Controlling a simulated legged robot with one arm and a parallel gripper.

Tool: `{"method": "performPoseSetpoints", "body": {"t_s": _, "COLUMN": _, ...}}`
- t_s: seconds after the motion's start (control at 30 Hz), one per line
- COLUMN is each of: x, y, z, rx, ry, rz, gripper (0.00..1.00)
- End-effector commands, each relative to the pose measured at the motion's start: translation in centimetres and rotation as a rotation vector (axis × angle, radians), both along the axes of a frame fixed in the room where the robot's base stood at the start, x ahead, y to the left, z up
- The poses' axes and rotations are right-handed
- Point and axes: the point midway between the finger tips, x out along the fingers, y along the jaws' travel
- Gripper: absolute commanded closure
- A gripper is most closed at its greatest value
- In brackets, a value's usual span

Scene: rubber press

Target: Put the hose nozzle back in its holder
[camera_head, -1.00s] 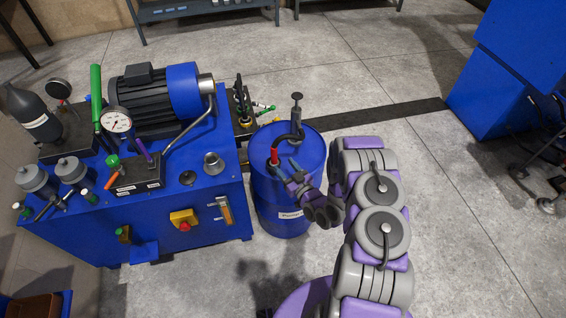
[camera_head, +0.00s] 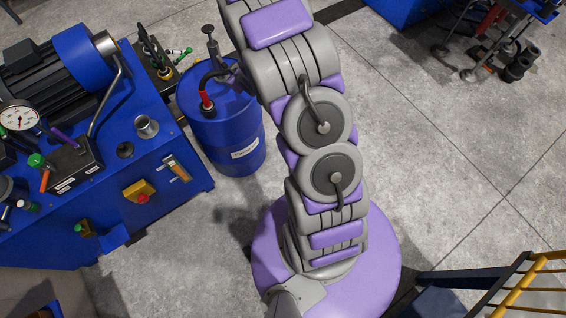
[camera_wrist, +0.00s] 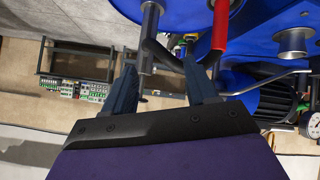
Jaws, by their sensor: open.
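The hose nozzle with its red grip (camera_head: 207,101) stands on the lid of the blue drum (camera_head: 225,140). A black hose (camera_head: 212,76) curves from it towards the hand pump (camera_head: 212,45). In the wrist view the red grip (camera_wrist: 221,25) is just beyond and right of my right finger. My gripper (camera_wrist: 160,62) is open, with the grey pump rod (camera_wrist: 150,35) and black hose showing between or beyond its fingers; I cannot tell whether they touch. The arm mostly hides the gripper in the head view. A metal cup (camera_head: 147,126), possibly the holder, is on the blue machine.
The blue machine (camera_head: 150,160) with motor (camera_head: 60,65), gauge (camera_head: 19,115) and levers stands left of the drum. A yellow railing (camera_head: 530,285) is at the lower right.

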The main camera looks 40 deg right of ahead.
Motion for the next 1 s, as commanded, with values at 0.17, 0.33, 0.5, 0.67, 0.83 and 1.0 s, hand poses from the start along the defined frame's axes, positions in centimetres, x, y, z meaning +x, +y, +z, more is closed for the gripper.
{"method": "performPoseSetpoints", "body": {"t_s": 0.17, "x": -2.9, "y": -0.8, "z": 4.9, "rx": -0.048, "ry": 0.127, "rz": -0.097, "gripper": 0.43}}
{"method": "performPoseSetpoints", "body": {"t_s": 0.33, "x": -7.5, "y": -0.7, "z": 8.9, "rx": -0.058, "ry": 0.260, "rz": -0.192, "gripper": 0.43}}
{"method": "performPoseSetpoints", "body": {"t_s": 0.5, "x": -13.1, "y": 0.4, "z": 12.6, "rx": -0.045, "ry": 0.395, "rz": -0.275, "gripper": 0.43}}
{"method": "performPoseSetpoints", "body": {"t_s": 0.67, "x": -19.2, "y": 2.4, "z": 15.7, "rx": -0.010, "ry": 0.524, "rz": -0.338, "gripper": 0.43}}
{"method": "performPoseSetpoints", "body": {"t_s": 0.83, "x": -26.5, "y": 5.0, "z": 18.5, "rx": 0.035, "ry": 0.670, "rz": -0.379, "gripper": 0.43}}
{"method": "performPoseSetpoints", "body": {"t_s": 1.0, "x": -34.4, "y": 8.0, "z": 20.8, "rx": 0.080, "ry": 0.822, "rz": -0.391, "gripper": 0.43}}
